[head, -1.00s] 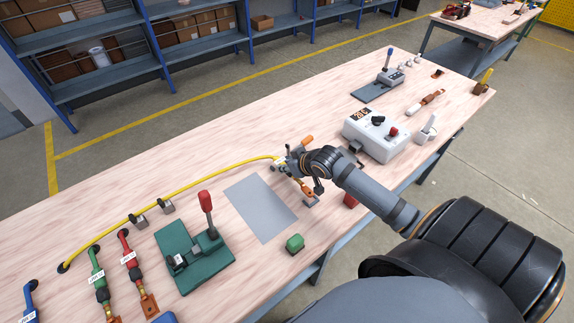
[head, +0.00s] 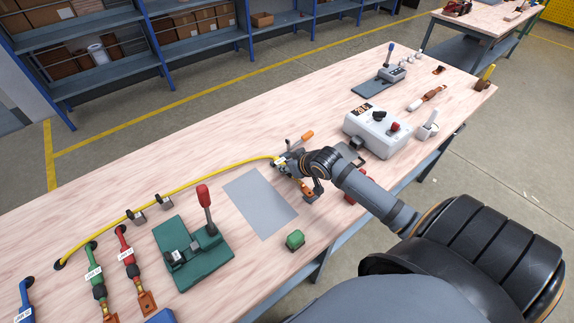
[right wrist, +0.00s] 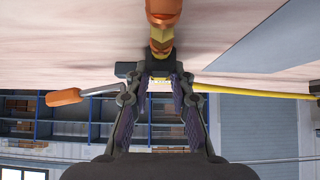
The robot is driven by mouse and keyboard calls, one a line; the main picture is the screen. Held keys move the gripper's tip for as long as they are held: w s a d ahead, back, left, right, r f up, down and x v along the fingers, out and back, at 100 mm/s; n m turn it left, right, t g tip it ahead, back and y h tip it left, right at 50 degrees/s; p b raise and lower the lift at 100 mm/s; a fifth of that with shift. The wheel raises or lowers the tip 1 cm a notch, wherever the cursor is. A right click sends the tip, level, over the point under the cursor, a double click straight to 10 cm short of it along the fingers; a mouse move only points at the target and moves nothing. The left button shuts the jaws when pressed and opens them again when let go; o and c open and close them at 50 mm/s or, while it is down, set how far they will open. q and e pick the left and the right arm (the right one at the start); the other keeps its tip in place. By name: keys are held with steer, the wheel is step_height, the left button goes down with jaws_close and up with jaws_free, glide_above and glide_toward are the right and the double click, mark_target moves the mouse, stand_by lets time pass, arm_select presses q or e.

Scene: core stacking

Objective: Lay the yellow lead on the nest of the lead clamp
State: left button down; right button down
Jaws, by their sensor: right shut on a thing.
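The yellow lead (head: 180,190) runs along the table from a hole at the left, through two small grey clips, to my right gripper (head: 281,162). The right gripper is shut on the lead near its end, above the table beyond a grey mat. In the right wrist view, the yellow lead (right wrist: 250,93) leaves to the right of the fingers (right wrist: 160,82). A copper end piece (right wrist: 163,12) shows above the fingertips. A green clamp fixture (head: 205,265) with a red lever stands left of the mat, apart from the lead; its nest looks empty. My left gripper is not in view.
A grey mat (head: 260,205) lies by the gripper, with a green block (head: 295,240) near the front edge. An orange-handled tool (head: 307,136) lies just beyond. Green (head: 97,275) and red (head: 130,255) leads lie left. A grey control box (head: 375,132) and blue-levered fixture (head: 390,72) stand right.

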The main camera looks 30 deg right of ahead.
steer(key=shift+f, duration=0.15)
steer(key=c, duration=1.1)
jaws_free()
step_height(320, 180, up, 10)
steer(key=shift+r, duration=0.1)
